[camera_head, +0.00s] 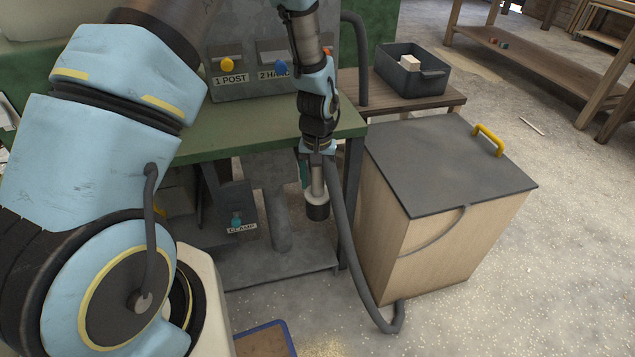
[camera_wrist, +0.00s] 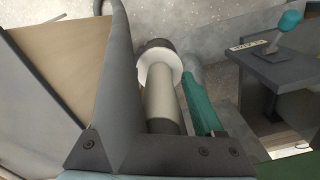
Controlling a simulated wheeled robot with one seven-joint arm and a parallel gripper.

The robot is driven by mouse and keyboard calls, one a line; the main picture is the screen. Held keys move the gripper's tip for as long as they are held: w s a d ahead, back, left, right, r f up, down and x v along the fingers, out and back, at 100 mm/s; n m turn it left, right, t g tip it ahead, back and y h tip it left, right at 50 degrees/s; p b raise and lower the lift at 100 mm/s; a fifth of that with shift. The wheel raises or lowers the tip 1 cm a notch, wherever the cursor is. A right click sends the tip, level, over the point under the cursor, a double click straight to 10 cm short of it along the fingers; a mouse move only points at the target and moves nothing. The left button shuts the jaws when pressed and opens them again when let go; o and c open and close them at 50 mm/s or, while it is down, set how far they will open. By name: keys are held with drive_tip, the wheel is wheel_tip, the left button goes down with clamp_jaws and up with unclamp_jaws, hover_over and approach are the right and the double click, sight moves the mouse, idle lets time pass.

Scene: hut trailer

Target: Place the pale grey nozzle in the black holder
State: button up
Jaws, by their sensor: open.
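The pale grey nozzle (camera_head: 318,187) points down below my arm's end, a slim tube with a wider pale collar. In the wrist view the nozzle (camera_wrist: 161,100) lies between the dark finger and the teal-lined finger of my gripper (camera_wrist: 160,115). My gripper (camera_head: 313,178) is open around it; whether either finger touches it is unclear. A short black cylinder (camera_head: 318,211) sits at the collar's lower end; it also shows beyond the collar in the wrist view (camera_wrist: 154,45). I cannot tell whether this is the black holder or part of the nozzle.
A wooden cabinet (camera_head: 440,245) with a dark top stands right of my gripper, a grey hose (camera_head: 352,247) between. A green bench (camera_head: 230,141) is at left, with a clamp unit (camera_head: 237,208) below. A dark bin (camera_head: 400,82) stands behind. Floor at right is open.

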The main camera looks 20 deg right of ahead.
wheel_tip(320, 180, up, 12)
drive_tip(key=shift+f, duration=0.25)
drive_tip(key=w+a+r+n, duration=0.1)
drive_tip(key=a+r, duration=0.2)
drive_tip(key=a, duration=0.3)
drive_tip(key=w+a+r+n, duration=0.1)
drive_tip(key=w+a+r, duration=0.1)
drive_tip(key=a, duration=0.5)
drive_tip(key=s+a+r+n, duration=0.1)
drive_tip(key=s+a+r, duration=0.1)
drive_tip(key=a, duration=0.6)
drive_tip(key=s+a+r+n+t, duration=0.1)
drive_tip(key=s+a, duration=0.3)
drive_tip(key=a, duration=0.4)
drive_tip(key=shift+s+a+r+n+t, duration=0.15)
drive_tip(key=shift+a+r+n+t, duration=0.2)
drive_tip(key=shift+r, duration=0.55)
